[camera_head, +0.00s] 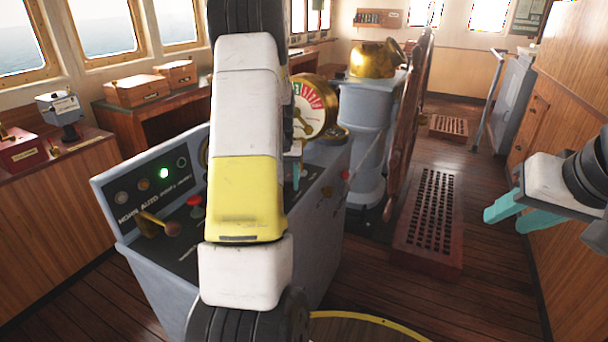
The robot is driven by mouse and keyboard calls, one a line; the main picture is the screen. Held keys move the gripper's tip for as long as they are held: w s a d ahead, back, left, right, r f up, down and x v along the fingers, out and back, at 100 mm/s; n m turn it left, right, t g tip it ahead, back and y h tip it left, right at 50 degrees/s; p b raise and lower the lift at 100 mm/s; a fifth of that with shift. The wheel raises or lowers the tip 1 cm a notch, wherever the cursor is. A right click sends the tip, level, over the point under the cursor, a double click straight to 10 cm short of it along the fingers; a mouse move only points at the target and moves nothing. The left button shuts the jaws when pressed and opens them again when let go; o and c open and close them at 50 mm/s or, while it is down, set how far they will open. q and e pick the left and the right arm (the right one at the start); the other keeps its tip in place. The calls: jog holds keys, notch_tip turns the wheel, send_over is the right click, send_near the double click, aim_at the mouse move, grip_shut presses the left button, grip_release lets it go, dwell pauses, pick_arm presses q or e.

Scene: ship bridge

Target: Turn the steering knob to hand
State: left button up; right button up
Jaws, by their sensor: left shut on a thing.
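The grey control console (138,262) stands left of centre, with a labelled sloping panel, a lit green lamp (163,173), a red button (194,201) and a brass lever (158,224). My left arm crosses in front of it. Only a little teal of my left gripper (297,170) shows beside the arm, over the right part of the console top. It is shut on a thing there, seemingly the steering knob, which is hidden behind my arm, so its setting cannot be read. My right gripper (513,216) is open and empty at the right, over the floor.
A brass telegraph dial (316,106) stands right behind my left arm. Beyond it are a grey pedestal (362,140) with a brass top and a wooden ship's wheel (407,125). A slatted wooden grating (430,215) lies on the floor.

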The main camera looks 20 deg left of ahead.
pick_arm(q)
jog(key=shift+w+n, duration=0.1)
jog(key=shift+n, duration=0.5)
jog(key=o, duration=1.4)
jog(key=shift+c, duration=0.2)
jog(key=shift+r, duration=0.1)
notch_tip(320, 180, up, 8)
jog(key=shift+f, duration=0.2)
jog(key=shift+r, duration=0.1)
